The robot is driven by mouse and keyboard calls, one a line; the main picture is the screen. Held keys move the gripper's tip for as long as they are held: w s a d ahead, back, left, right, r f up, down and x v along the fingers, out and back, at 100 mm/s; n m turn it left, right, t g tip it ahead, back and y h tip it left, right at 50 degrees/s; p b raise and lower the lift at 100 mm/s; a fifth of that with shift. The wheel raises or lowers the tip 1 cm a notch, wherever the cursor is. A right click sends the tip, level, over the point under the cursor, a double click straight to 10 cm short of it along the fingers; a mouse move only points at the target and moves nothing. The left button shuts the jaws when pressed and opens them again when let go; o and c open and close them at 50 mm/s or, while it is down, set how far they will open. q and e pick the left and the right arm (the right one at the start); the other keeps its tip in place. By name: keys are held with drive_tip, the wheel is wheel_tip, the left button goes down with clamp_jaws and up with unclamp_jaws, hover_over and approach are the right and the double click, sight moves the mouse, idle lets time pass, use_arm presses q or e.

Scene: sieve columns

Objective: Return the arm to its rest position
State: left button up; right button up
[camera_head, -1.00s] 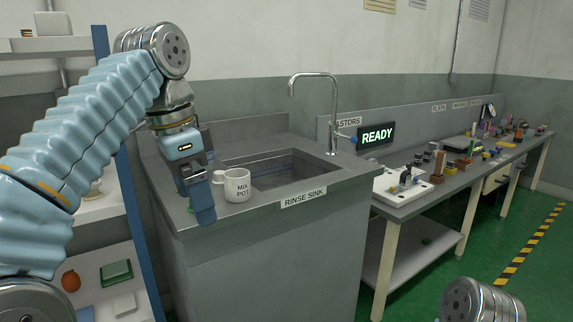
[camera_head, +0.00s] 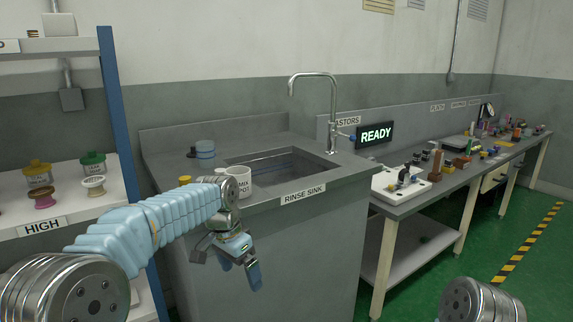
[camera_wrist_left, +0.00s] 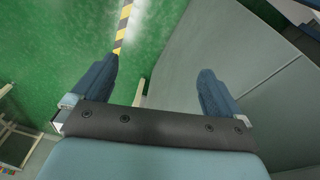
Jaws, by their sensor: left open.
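My left arm comes in from the left in the head view. Its gripper (camera_head: 240,270) hangs in front of the sink cabinet, below the counter edge, with nothing in it. In the left wrist view the two blue fingers (camera_wrist_left: 158,90) stand wide apart, with green floor and the grey cabinet side (camera_wrist_left: 225,50) beyond them. The white mug marked MIX POT (camera_head: 242,182) stands upright on the counter by the sink, partly hidden by my left forearm. Only a round metal joint of my right arm shows at the bottom right; its gripper is out of view.
The grey sink counter (camera_head: 330,178) with a tap (camera_head: 332,115) stands ahead. A shelf (camera_head: 110,190) with several jars and spools is at the left. The green floor (camera_head: 510,240) there is clear.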

use_arm(q)
drive_tip(key=s+f+n+h, duration=0.1)
drive_tip(key=s+f+n, duration=0.25)
drive_tip(key=f, duration=2.05)
drive_tip(key=s+f+n, duration=0.3)
drive_tip(key=s+f, duration=0.4)
drive_tip(key=s, duration=0.3)
drive_tip(key=s+f+n+h, duration=0.1)
drive_tip(key=s+f+n, duration=0.2)
drive_tip(key=s+f, duration=0.5)
drive_tip(key=s, duration=0.3)
drive_tip(key=shift+h, duration=0.3)
